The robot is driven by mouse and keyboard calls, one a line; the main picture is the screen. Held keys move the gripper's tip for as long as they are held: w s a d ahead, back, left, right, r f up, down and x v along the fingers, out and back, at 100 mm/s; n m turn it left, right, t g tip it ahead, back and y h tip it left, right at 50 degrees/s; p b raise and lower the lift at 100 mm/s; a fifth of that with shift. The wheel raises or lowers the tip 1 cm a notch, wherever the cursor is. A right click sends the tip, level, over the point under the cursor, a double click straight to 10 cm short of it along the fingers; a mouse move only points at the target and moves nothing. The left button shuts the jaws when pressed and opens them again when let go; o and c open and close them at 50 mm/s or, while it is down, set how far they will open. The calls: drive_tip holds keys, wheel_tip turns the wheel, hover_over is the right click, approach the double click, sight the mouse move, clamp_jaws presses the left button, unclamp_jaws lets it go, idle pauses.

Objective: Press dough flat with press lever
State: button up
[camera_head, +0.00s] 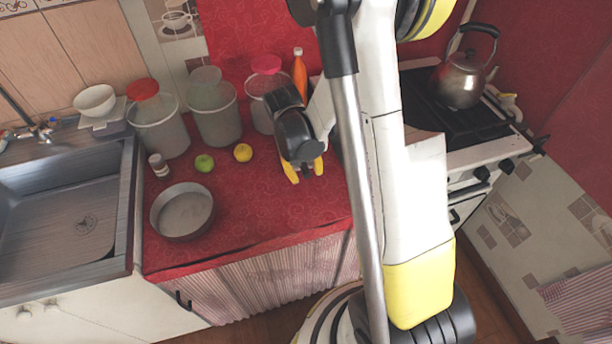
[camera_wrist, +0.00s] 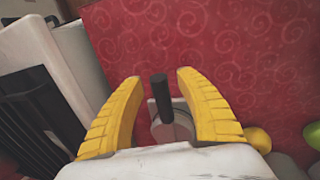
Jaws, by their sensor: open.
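My gripper (camera_head: 304,170) hangs over the right part of the red counter in the head view, its yellow fingers spread. In the wrist view the open gripper (camera_wrist: 159,78) has one finger on each side of a short dark upright handle (camera_wrist: 161,100). The handle stands by a grey rounded body (camera_wrist: 178,122), which looks like the press with its lever. Gaps show between the handle and both fingers. The press is hidden behind my gripper and arm in the head view. I cannot make out any dough in either view.
A round metal pan (camera_head: 184,212), a green apple (camera_head: 204,163), a lemon (camera_head: 243,153) and a small jar (camera_head: 159,166) sit on the red counter (camera_head: 275,215). Several lidded canisters and an orange bottle (camera_head: 299,75) stand behind. A stove with a kettle (camera_head: 460,78) is right, a sink (camera_head: 60,215) left.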

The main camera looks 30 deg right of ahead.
drive_tip(key=shift+f, duration=0.15)
drive_tip(key=shift+c, duration=0.5)
clamp_jaws()
drive_tip(key=shift+f+t+b, duration=0.3)
drive_tip(key=shift+f+b, duration=0.55)
drive_tip(key=shift+b, duration=0.05)
drive_tip(key=shift+r, duration=0.25)
drive_tip(key=shift+o, duration=0.5)
unclamp_jaws()
